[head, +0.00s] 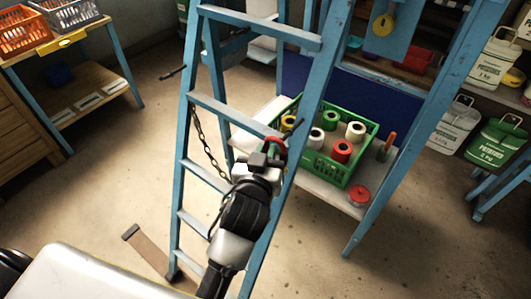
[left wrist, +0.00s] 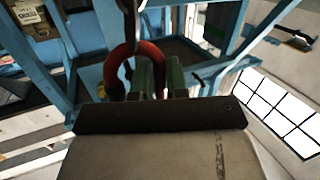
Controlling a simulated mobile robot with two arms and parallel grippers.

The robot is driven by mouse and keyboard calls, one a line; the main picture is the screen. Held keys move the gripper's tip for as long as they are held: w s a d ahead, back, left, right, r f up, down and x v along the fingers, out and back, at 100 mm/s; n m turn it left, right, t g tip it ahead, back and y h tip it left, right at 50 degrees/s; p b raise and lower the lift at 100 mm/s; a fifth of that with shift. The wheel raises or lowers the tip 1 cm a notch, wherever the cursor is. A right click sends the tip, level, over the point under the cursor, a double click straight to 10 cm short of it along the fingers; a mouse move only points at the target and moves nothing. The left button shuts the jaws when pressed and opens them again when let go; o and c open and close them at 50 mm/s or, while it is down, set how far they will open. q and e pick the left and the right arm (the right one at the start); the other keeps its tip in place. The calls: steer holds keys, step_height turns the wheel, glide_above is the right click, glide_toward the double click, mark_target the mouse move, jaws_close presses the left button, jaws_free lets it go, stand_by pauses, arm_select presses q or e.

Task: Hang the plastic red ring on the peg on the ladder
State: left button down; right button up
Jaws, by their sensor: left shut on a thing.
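The red ring (head: 276,146) is held at the tip of my left gripper (head: 265,160), in front of the ladder's right rail. In the left wrist view the red ring (left wrist: 124,56) arches up beside and between the fingers of my left gripper (left wrist: 160,78), which is shut on it. The blue ladder (head: 254,33) stands upright. A dark peg (head: 297,125) sticks out of its right rail, just right of and above the ring; another dark peg (head: 172,73) is on the left rail. I cannot tell whether ring and peg touch. My right gripper is not in view.
A chain (head: 205,145) hangs inside the ladder. Behind it, a green crate (head: 330,181) with several spools stands on a bench with a red round container (head: 359,196). Potato sacks (head: 497,142) are at the right. Orange and white baskets (head: 22,38) stand at the left.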

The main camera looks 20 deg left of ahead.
arm_select(q)
steer(key=shift+w+d, duration=0.15)
steer(key=shift+w, duration=0.25)
steer(key=shift+w+d, duration=0.15)
steer(key=shift+w, duration=0.2)
steer(key=shift+w+d, duration=0.1)
steer(key=shift+w, duration=0.15)
stand_by(0.7)
